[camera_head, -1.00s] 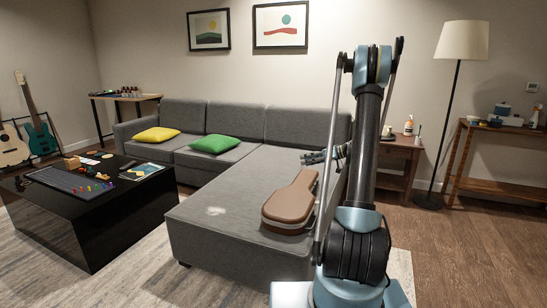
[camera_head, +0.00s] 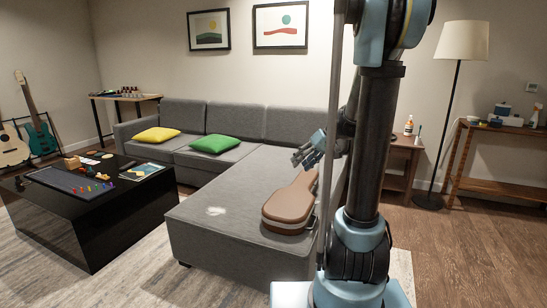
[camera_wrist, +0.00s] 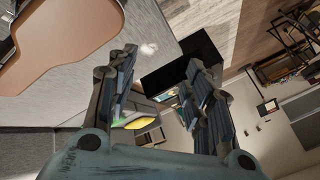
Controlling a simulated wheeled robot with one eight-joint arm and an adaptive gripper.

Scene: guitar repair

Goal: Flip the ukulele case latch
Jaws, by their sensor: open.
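The brown ukulele case (camera_head: 288,207) lies closed on the grey sofa's chaise, its neck end pointing to the back right. In the wrist view the case (camera_wrist: 75,40) fills the upper left. I cannot make out the latch in either view. My gripper (camera_head: 309,150) is beyond the narrow end of the case, above the sofa, with nothing between its fingers. In the wrist view my gripper (camera_wrist: 160,95) has its two ribbed fingers spread apart, to the right of the case and not touching it.
The grey sofa (camera_head: 235,247) carries a yellow cushion (camera_head: 156,134) and a green cushion (camera_head: 213,143). A black coffee table (camera_head: 110,215) with small items stands at left. A side table (camera_head: 402,150) and a floor lamp (camera_head: 461,42) stand at right.

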